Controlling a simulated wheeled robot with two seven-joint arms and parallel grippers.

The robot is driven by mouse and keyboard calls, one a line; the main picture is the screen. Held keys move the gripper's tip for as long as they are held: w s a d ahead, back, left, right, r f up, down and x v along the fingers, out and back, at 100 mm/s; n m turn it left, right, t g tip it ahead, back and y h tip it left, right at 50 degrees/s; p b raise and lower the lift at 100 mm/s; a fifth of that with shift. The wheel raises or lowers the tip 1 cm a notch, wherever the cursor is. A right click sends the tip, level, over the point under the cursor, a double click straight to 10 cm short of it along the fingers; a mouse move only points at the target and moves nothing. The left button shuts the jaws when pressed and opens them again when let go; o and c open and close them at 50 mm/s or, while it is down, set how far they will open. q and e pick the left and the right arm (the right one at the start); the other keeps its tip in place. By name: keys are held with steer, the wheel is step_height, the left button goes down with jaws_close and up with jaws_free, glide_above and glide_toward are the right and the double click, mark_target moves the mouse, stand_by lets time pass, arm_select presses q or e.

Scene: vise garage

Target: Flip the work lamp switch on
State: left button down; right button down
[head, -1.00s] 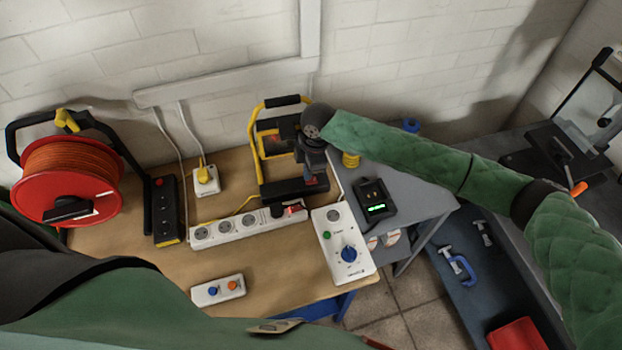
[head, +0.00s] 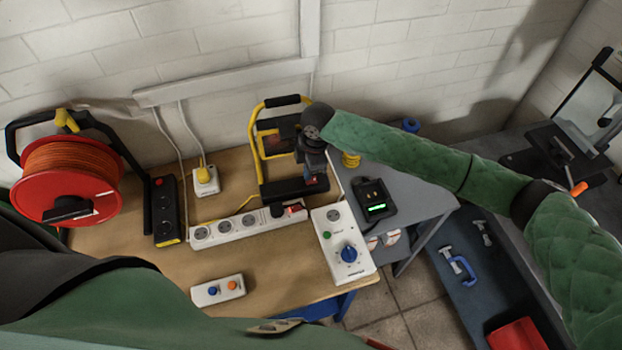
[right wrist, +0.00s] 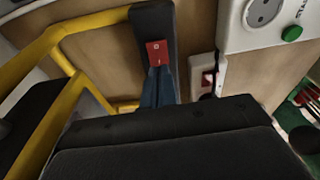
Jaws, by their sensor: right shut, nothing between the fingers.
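The work lamp (head: 254,145) has a yellow tube frame and a black base bar (head: 282,190), and stands at the back of the bench in the head view. In the right wrist view the red rocker switch (right wrist: 157,51) sits on the end of the black bar. My right gripper (head: 312,179) is shut and empty, pointing down at that end of the bar. In the right wrist view its blue fingertips (right wrist: 157,72) are right at the lower edge of the switch; I cannot tell whether they touch it. My left gripper is not in view.
A white power strip (head: 232,231) with its own red switch lies in front of the lamp. A white timer box (head: 334,230) is at the right, with a black charger (head: 374,203) beyond. A red cable reel (head: 75,178) stands left.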

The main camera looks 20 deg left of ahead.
steer(key=shift+f+b, duration=0.3)
steer(key=shift+f, duration=0.5)
stand_by(0.4)
steer(key=shift+r, duration=0.1)
steer(key=shift+r+p, duration=1.8)
steer(key=shift+r, duration=1.65)
